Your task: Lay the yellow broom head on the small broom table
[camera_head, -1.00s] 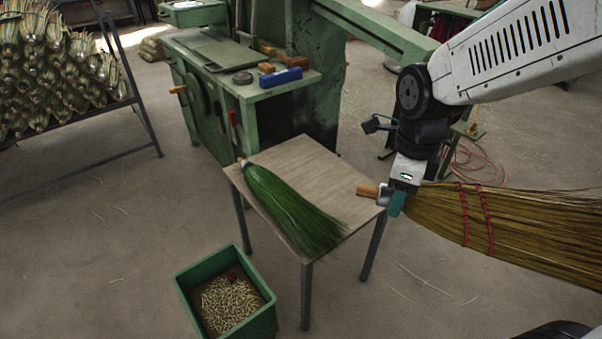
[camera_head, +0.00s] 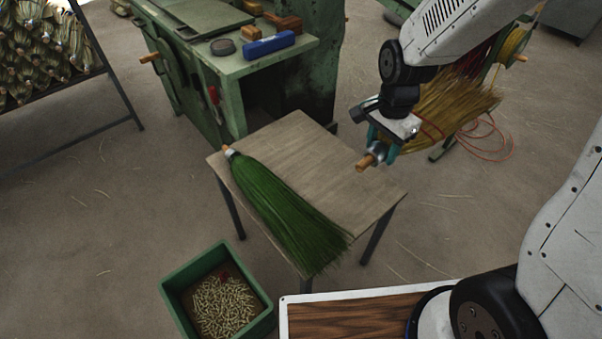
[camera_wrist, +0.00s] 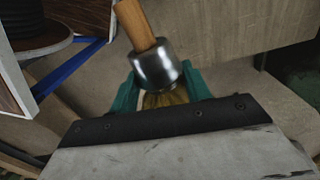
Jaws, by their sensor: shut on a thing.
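The yellow broom head (camera_head: 452,103) is in my gripper (camera_head: 382,152). Its straw fans out behind the gripper, up and to the right in the head view. Its wooden stub and metal collar stick out in front, over the right part of the small broom table (camera_head: 290,135). In the wrist view the collar (camera_wrist: 157,67) sits between the teal fingertips of my gripper (camera_wrist: 158,88). The straw is mostly hidden there. A green broom head (camera_head: 285,210) lies along the left and front of the tabletop. The yellow broom head appears held above the table, not resting on it.
A green crate of small pale pieces (camera_head: 180,318) stands on the floor at the front left. A green workbench (camera_head: 225,55) with a blue tool (camera_head: 269,44) stands behind the table. The table's right and back parts are bare.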

